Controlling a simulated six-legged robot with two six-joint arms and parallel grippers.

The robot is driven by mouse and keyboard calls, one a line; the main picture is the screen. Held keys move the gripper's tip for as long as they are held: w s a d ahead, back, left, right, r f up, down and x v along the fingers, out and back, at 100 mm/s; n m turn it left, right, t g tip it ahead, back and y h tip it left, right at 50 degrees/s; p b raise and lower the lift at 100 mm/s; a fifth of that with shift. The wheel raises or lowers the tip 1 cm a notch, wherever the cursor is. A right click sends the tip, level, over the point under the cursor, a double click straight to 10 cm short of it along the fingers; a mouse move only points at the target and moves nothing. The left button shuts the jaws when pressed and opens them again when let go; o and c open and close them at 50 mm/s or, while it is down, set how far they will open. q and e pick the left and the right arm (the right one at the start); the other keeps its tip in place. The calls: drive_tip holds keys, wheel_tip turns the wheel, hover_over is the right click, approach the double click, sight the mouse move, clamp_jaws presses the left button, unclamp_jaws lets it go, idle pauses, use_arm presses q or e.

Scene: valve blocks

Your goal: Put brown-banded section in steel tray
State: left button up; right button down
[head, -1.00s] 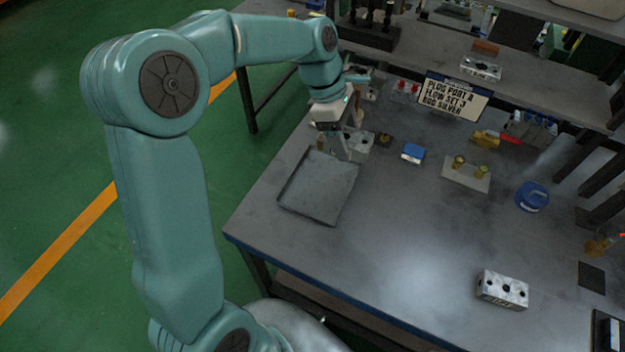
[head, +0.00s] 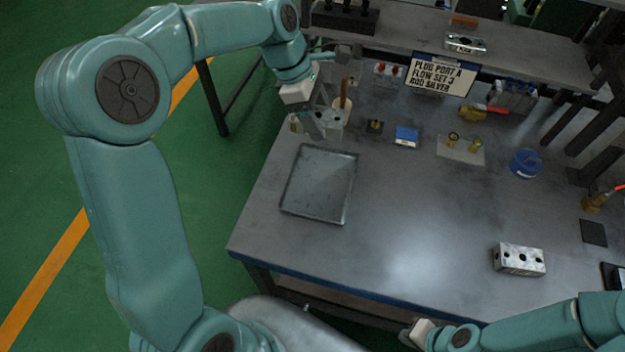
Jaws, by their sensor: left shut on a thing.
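The steel tray (head: 320,185) lies flat and empty at the left of the grey bench. My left gripper (head: 312,120) is just beyond the tray's far edge, pointing down. It is shut on a small piece with a tan-brown part (head: 297,123), which looks like the brown-banded section. The fingers and the things behind partly hide it, and its band is not clear. My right gripper (head: 412,335) is at the bottom edge, off the bench's front; its fingers are too little seen to tell their state.
A pale cup-like holder (head: 335,122) with a brown handle stands close behind my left gripper. A blue box (head: 406,137), brass fittings (head: 465,145), a blue tape roll (head: 526,163) and a silver valve block (head: 519,259) stand further right. The bench's middle is clear.

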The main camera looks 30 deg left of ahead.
use_arm(q)
drive_tip(key=shift+w+d+f, duration=0.15)
drive_tip(key=shift+d+f, duration=0.35)
hover_over(326, 184)
drive_tip(key=a, duration=0.1)
wheel_tip(326, 184, down, 14)
drive_tip(key=shift+a+f, duration=0.1)
drive_tip(key=shift+a, duration=0.05)
drive_tip(key=shift+a+f, duration=0.1)
drive_tip(key=shift+f, duration=2.65)
drive_tip(key=shift+f, duration=0.1)
drive_tip(key=o, duration=1.4)
